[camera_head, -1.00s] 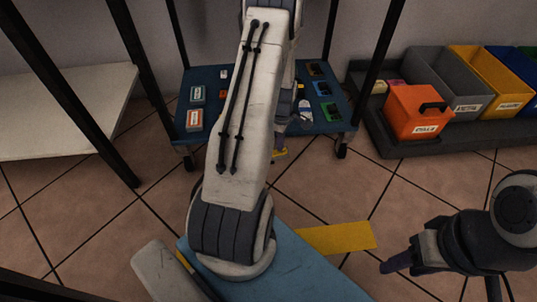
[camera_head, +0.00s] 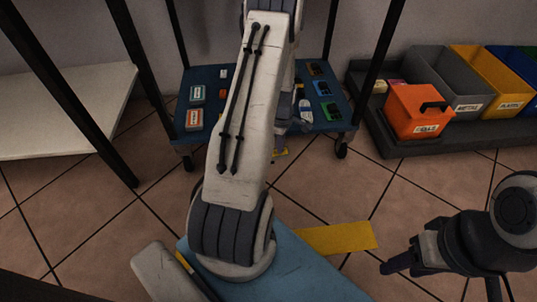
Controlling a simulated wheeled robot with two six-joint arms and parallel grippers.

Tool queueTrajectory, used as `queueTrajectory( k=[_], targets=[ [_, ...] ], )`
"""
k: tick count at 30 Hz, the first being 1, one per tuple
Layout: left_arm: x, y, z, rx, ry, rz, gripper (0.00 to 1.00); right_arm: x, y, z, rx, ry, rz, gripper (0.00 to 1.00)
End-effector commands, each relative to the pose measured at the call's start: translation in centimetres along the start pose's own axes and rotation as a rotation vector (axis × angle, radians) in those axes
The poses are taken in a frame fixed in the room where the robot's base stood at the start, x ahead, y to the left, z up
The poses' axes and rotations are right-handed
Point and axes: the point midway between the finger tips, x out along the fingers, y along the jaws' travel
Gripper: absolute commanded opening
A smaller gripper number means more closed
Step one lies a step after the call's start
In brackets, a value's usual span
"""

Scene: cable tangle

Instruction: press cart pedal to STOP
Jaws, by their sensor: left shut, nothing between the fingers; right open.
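The blue cart (camera_head: 262,133) stands ahead at the back, with black posts and casters. A small yellow piece, apparently its pedal (camera_head: 281,152), shows just below the cart's front edge. It is mostly hidden by my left arm, and its STOP or other marking cannot be read. My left arm reaches forward over the middle of the view. My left gripper (camera_head: 280,137) is shut and empty at the cart's front edge, close to the pedal, largely hidden by the arm; contact cannot be told. My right gripper (camera_head: 396,268) is open and empty at the lower right, over the floor.
Small boxes (camera_head: 197,94) and coloured parts (camera_head: 322,88) lie on the cart. An orange bin (camera_head: 415,113) stands on a dark platform at right, beside grey, yellow and blue bins. A white table (camera_head: 65,105) is at left. A yellow strip (camera_head: 340,238) lies low in front.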

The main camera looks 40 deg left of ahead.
Motion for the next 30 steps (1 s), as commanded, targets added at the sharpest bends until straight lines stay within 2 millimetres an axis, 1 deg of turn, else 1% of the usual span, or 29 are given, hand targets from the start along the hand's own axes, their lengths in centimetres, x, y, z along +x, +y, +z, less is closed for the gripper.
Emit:
queueTrajectory(
  k=[23,27,30],
  targets=[
    [1.3,-0.1,0.0,0.0,0.0,-0.001,0.0,0.6,0.0,0.0,0.0,0.0,0.0,0.5],
    [1.1,0.0,0.0,0.0,0.0,0.0,0.0,0.4,0.0,0.0,0.0,0.0,0.0,0.5],
    [0.6,0.0,0.0,0.0,0.0,0.0,0.0,-0.1,0.0,0.0,0.0,0.0,0.0,0.5]
  ],
)
